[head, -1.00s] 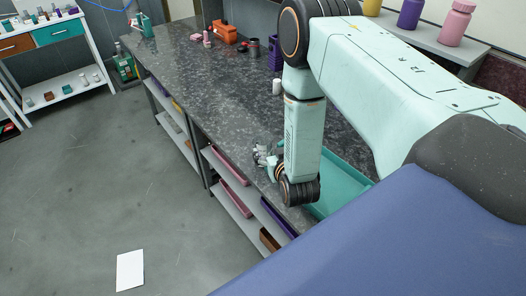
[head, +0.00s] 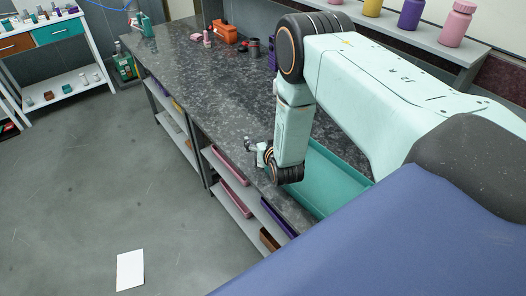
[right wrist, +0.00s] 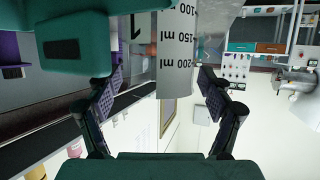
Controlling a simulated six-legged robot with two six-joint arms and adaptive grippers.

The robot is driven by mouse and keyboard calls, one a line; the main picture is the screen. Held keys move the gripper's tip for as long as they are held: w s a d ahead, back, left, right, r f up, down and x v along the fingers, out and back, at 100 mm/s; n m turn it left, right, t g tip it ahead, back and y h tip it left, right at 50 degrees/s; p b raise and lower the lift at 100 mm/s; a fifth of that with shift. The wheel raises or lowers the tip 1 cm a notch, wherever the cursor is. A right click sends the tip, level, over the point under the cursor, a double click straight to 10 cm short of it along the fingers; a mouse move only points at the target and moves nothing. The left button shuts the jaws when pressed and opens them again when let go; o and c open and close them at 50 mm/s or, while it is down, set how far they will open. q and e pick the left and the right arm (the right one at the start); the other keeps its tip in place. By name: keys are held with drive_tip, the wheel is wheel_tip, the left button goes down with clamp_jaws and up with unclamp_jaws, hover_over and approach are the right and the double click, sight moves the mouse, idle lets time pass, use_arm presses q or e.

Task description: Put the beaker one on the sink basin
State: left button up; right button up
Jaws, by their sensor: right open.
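A beaker with a pale marked side (right wrist: 177,60), graded 100, 150 and 200 ml, shows large and upside down in the right wrist view. It lies between the spread fingers of my right gripper (right wrist: 162,82), with visible gaps to both fingers. In the head view my right gripper (head: 255,149) is over the front edge of the dark counter. I cannot make out the beaker there. The teal basin (head: 335,178), which looks like the sink basin, lies to the right of the gripper, partly hidden by my arm. My left gripper is not in view.
The speckled counter (head: 200,85) has a clear middle. Dark cups (head: 253,48), an orange box (head: 223,32) and pink items (head: 207,39) stand at its far end. Coloured bottles (head: 410,14) stand on a shelf at upper right. Paper (head: 130,270) lies on the floor.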

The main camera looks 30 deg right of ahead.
drive_tip(key=shift+s+a+r, duration=0.1)
drive_tip(key=c, duration=1.3)
